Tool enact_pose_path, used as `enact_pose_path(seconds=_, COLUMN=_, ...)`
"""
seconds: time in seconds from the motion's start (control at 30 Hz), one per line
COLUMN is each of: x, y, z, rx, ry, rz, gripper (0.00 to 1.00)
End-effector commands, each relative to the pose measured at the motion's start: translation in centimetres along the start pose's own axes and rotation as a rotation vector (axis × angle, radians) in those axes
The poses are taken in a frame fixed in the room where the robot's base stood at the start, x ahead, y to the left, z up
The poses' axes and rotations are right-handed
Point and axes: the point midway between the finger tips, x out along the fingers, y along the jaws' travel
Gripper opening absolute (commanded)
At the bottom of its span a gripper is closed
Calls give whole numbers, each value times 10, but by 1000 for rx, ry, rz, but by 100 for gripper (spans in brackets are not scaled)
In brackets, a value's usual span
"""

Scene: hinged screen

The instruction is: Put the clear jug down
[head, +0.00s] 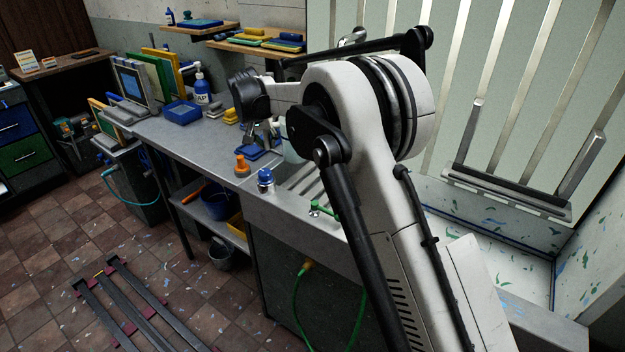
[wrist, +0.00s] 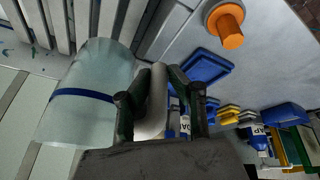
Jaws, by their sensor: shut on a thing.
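The clear jug (wrist: 85,100) is translucent with a blue band and fills the left of the wrist view. In the head view only a pale part of the jug (head: 291,152) shows, with the rest hidden behind my arm. My gripper (wrist: 160,100) is shut on the jug's whitish handle, which shows between the two fingers. In the head view my gripper (head: 262,133) is over the grey counter (head: 215,140), beside the jug. Whether the jug's base touches the surface below I cannot tell.
A blue tray (wrist: 205,68) and an orange knob-like object (wrist: 228,24) are close by on the counter. A blue-capped jar (head: 265,178) stands near the front edge. Metal slats (head: 306,182) lie by the sink side. Soap bottle (head: 201,86) and sponges (head: 231,116) stand further back.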

Motion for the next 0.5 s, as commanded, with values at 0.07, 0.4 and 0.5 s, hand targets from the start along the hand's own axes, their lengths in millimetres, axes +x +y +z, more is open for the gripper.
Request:
enact_pose_path(seconds=0.07, x=8, y=16, z=8, rx=2, ry=0, rz=1, gripper=0)
enact_pose_path(seconds=0.4, x=43, y=75, z=40, rx=2, ry=-1, rz=1, gripper=0)
enact_pose_path(seconds=0.5, x=50, y=86, z=46, rx=2, ry=0, rz=1, gripper=0)
